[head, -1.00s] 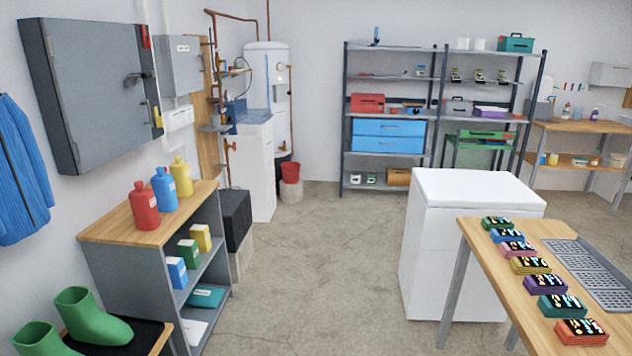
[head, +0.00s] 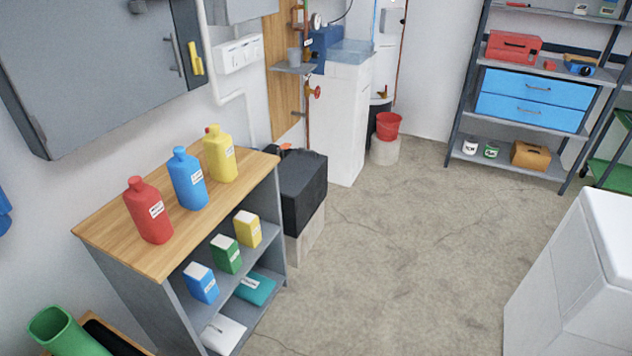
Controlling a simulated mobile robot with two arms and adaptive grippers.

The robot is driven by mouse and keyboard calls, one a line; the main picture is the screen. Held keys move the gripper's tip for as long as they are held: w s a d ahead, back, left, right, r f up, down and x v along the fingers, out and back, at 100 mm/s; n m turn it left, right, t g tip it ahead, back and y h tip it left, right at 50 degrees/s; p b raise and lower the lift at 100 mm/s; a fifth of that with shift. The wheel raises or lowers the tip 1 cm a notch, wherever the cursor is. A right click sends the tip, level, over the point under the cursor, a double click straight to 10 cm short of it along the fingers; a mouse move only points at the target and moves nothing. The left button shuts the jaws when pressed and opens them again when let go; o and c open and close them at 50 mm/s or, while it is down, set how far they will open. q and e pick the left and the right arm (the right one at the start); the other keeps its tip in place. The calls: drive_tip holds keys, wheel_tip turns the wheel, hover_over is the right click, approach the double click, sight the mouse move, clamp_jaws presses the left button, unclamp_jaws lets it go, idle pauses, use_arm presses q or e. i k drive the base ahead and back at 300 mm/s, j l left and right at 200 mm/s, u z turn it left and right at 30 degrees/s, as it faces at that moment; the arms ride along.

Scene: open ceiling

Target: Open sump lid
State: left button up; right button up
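I cannot make out anything that is clearly a sump lid in the head view. A red bucket (head: 388,126) stands on a pale round base (head: 384,151) on the floor, beside the white cabinet (head: 342,120). A dark cylinder (head: 378,108) is partly hidden behind the bucket. A black box (head: 303,192) rests on a pale block (head: 307,236) against the left wall; whether either is part of a sump is unclear. Neither of my grippers is in view.
A wood-topped shelf unit (head: 110,222) with red, blue and yellow bottles stands at left. A white chest (head: 560,290) is at lower right, and a metal rack (head: 462,115) is at the back right. The concrete floor (head: 400,250) between them is clear.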

sight(295, 170)
drive_tip(key=i+u, duration=0.2)
drive_tip(key=i, duration=0.15)
drive_tip(key=i+l+u, duration=0.1)
drive_tip(key=u, duration=0.4)
drive_tip(key=i+l+u, duration=0.2)
drive_tip(key=l, duration=0.15)
drive_tip(key=i+l+u, duration=0.2)
drive_tip(key=l, duration=0.2)
drive_tip(key=i+l+u, duration=0.15)
drive_tip(key=l, duration=0.25)
drive_tip(key=l+u, duration=0.2)
drive_tip(key=l, duration=0.2)
